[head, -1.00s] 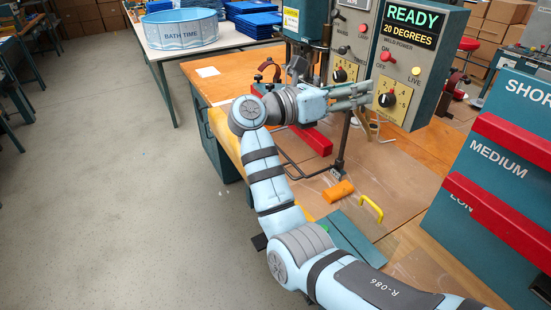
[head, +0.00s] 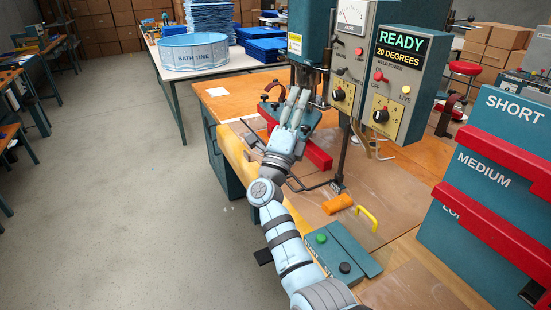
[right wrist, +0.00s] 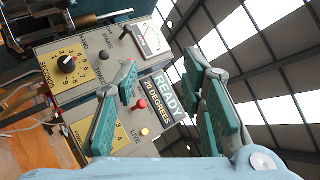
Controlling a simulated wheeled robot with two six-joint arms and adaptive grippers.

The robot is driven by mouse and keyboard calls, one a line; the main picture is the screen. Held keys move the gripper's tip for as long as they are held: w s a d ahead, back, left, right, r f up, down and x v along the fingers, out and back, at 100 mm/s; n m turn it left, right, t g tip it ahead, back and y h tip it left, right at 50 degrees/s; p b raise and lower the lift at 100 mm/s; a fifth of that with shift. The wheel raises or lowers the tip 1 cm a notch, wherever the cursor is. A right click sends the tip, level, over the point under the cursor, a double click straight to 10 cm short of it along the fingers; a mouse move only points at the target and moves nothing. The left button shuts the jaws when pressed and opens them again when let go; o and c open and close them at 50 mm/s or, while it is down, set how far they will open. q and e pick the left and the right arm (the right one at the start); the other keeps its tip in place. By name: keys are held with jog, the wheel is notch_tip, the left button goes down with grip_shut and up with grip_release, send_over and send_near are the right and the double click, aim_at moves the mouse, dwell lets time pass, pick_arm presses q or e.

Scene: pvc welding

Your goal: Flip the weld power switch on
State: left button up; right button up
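The weld power switch is a small red-knobbed toggle (head: 378,76) on the grey front of the control box (head: 421,66), below its READY / 20 DEGREES display (head: 401,51). In the right wrist view the red knob (right wrist: 140,104) shows between the finger pads, beyond them. ON and OFF labels sit beside it in the head view; which way it is tipped is too small to tell. My right gripper (head: 299,95) is open and empty, left of the box and apart from the switch. My left gripper is not in view.
A yellow LIVE lamp (head: 404,90) and black dial (head: 381,116) sit by the switch. Another panel with a red lamp (head: 359,51) and dial (head: 339,94) adjoins on the left. A red bar (head: 318,155) and orange block (head: 337,204) lie on the bench below.

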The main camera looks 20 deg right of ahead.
jog(key=w+a+f+n+t+y, duration=0.1)
jog(key=a+f+n+y, duration=0.1)
jog(key=f+n+y, duration=0.3)
jog(key=w+a+f+n+t+y, duration=0.1)
jog(key=w+a+f+n+y, duration=0.1)
jog(key=f+n+y, duration=0.4)
notch_tip(320, 180, down, 5)
jog(key=n, duration=0.2)
jog(key=shift+w+a+n, duration=0.2)
jog(key=shift+a+n, duration=0.1)
jog(key=shift+a, duration=0.1)
